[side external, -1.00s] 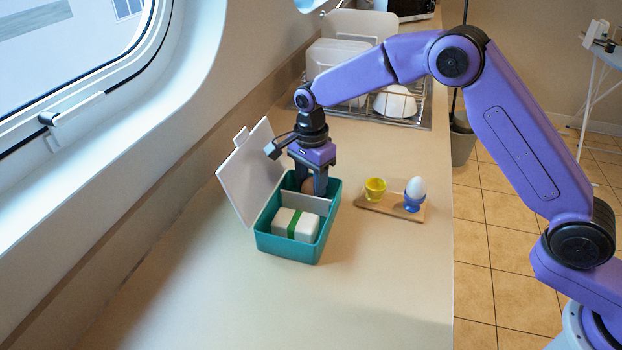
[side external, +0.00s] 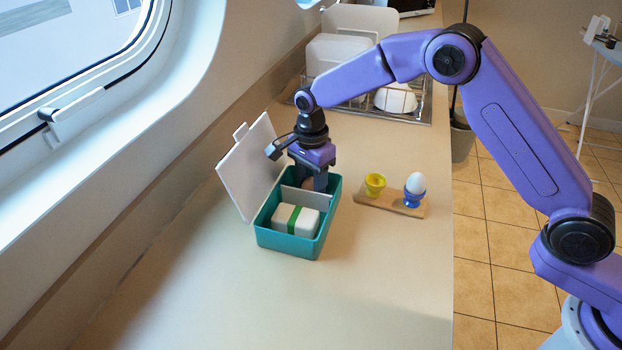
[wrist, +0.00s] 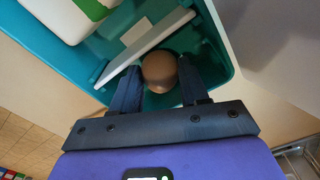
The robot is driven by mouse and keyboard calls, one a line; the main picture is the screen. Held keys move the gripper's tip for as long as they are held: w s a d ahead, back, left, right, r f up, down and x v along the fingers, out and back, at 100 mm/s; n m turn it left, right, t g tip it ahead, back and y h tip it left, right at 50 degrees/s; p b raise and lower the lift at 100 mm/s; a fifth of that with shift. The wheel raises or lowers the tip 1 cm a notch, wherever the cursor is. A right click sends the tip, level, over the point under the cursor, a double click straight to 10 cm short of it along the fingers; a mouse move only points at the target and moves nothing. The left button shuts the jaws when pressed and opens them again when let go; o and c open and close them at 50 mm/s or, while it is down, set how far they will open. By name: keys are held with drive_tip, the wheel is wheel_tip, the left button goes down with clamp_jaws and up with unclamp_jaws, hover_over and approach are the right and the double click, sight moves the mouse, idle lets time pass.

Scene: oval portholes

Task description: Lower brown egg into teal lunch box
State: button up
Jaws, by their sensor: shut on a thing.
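The teal lunch box (side external: 290,246) stands open on the counter, its pale lid tilted up at the left. A light divider (side external: 307,199) splits it into two compartments. My gripper (side external: 308,184) reaches down into the far compartment. In the wrist view the brown egg (wrist: 160,70) sits between the two fingers of my gripper (wrist: 160,88), which are shut on it. The egg is inside the box walls, beside the divider (wrist: 140,50). In the side view it is mostly hidden by the fingers. I cannot tell whether it touches the box floor.
A white block with a green band (side external: 296,220) fills the near compartment. A wooden board (side external: 392,204) to the right holds a yellow cup (side external: 375,185) and a white egg (side external: 415,184) in a blue cup. A dish rack (side external: 415,112) stands behind. The front counter is clear.

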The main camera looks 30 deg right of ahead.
sight(311, 179)
drive_tip(key=o, duration=0.8)
drive_tip(key=shift+c, duration=0.2)
wheel_tip(311, 179, up, 17)
drive_tip(key=shift+r, duration=0.2)
drive_tip(key=shift+s, duration=0.1)
drive_tip(key=s+d+n, duration=0.3)
drive_tip(key=s+n, duration=0.4)
drive_tip(key=s, duration=0.2)
drive_tip(key=s+d+n, duration=0.2)
drive_tip(key=s+n, duration=0.5)
drive_tip(key=s, duration=0.2)
drive_tip(key=s+d+f+n, duration=0.3)
drive_tip(key=s+d+n, duration=0.3)
drive_tip(key=s, duration=0.4)
drive_tip(key=s+d+f+n, duration=0.3)
drive_tip(key=s+d+n, duration=0.3)
drive_tip(key=s+d, duration=0.2)
drive_tip(key=shift+s+f+n, duration=0.4)
drive_tip(key=shift+s, duration=0.65)
